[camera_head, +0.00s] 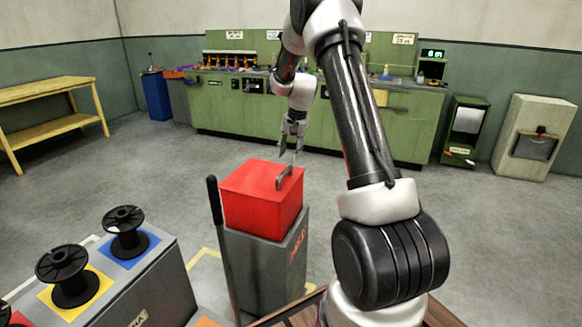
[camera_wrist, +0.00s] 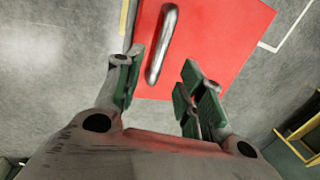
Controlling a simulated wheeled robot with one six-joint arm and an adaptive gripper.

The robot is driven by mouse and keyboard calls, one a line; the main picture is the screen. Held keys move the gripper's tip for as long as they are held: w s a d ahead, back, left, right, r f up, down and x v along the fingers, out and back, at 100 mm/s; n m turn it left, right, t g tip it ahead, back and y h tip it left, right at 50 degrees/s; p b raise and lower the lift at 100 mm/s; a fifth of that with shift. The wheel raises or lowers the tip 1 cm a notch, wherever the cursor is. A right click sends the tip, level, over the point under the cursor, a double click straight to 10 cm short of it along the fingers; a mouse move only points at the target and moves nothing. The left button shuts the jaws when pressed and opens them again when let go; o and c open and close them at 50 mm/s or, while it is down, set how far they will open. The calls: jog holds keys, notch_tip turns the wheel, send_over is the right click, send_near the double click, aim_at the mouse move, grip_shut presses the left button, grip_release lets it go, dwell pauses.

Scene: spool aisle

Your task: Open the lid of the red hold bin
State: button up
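The red hold bin is a grey box (camera_head: 265,265) with a red lid (camera_head: 255,200) that is down on it. A grey bar handle (camera_head: 284,176) stands on the lid's top near its right edge. In the wrist view the red lid (camera_wrist: 215,45) fills the upper middle, with the handle (camera_wrist: 162,45) slanting over it. My gripper (camera_head: 288,148) hangs above and behind the lid, pointing down. In the wrist view my gripper (camera_wrist: 160,85) is open, its green-padded fingers apart. The handle's lower end lies between the fingers in the picture; nothing is held and I see no contact.
A dark pole (camera_head: 219,235) stands close at the bin's left. Black spools (camera_head: 125,230) sit on a grey stand (camera_head: 150,290) at the lower left. A green workbench (camera_head: 230,110) runs along the back wall. A yellow table (camera_head: 50,100) is far left. The floor between is clear.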

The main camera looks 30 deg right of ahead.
aim_at(285, 171)
jog(key=f, duration=0.4)
jog(key=w+a+f, duration=0.1)
jog(key=f, duration=0.2)
grip_shut()
